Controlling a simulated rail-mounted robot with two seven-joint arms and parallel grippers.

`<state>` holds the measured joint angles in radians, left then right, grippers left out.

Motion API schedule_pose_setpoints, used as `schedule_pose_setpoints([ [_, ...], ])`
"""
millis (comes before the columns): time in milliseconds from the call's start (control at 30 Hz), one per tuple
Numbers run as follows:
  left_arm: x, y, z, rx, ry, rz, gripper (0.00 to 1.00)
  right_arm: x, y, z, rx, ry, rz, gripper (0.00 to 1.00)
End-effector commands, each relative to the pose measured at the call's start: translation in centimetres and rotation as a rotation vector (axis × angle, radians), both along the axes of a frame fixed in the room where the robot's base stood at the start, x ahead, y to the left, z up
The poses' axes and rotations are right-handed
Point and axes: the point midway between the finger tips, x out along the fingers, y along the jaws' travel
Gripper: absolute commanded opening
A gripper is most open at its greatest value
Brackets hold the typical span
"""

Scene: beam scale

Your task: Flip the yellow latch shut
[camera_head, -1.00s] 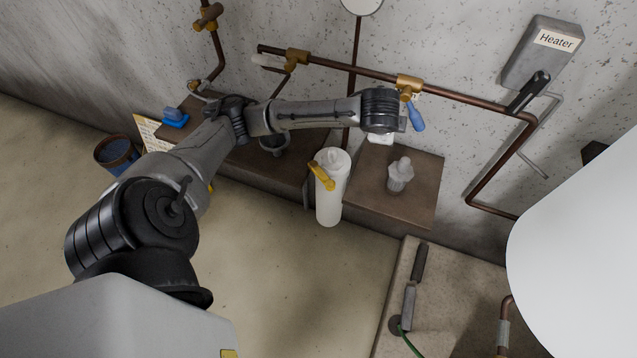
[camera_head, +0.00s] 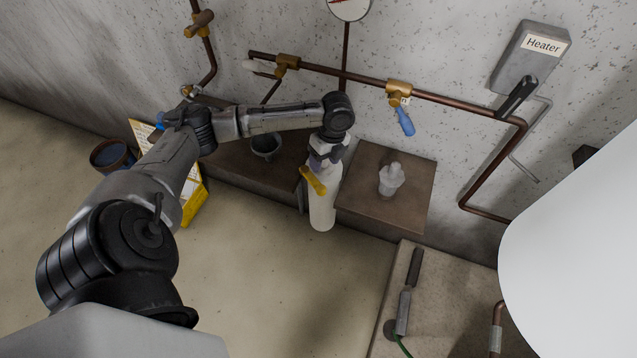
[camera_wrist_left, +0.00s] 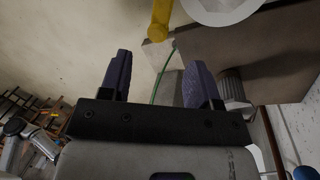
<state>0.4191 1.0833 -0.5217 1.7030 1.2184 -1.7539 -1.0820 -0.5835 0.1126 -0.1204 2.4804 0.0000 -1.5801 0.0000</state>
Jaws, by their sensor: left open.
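The yellow latch (camera_head: 313,181) sits on the upper left side of a white upright cylinder (camera_head: 322,208), slanting down to the right. In the left wrist view the latch (camera_wrist_left: 161,20) is a yellow bar at the top edge, beside the round white part of the cylinder (camera_wrist_left: 218,8). My left gripper (camera_head: 322,160) is at the cylinder's top, just above the latch, and hides part of the top. In the left wrist view its two purple fingers (camera_wrist_left: 157,72) are apart with nothing between them. My right gripper is not in view.
A brown block (camera_head: 385,205) with a small grey bottle-like object (camera_head: 391,179) stands right of the cylinder. A copper pipe (camera_head: 440,98) with a blue-handled valve (camera_head: 404,121) runs along the wall behind. Open floor (camera_head: 270,270) lies in front.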

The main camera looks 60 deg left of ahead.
Motion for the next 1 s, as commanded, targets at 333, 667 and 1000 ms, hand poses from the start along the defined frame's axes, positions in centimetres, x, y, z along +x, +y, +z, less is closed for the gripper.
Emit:
schedule_pose_setpoints([
  [333, -1.3, -0.2, -6.3, 0.000, 0.002, 0.002, 0.57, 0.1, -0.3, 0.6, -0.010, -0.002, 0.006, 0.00],
  [667, -1.9, -0.3, -9.7, 0.001, -0.002, 0.002, 0.57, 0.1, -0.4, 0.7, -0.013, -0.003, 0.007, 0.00],
  [1000, -2.0, -0.3, -10.3, 0.001, -0.002, 0.001, 0.57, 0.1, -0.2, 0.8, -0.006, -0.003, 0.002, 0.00],
])
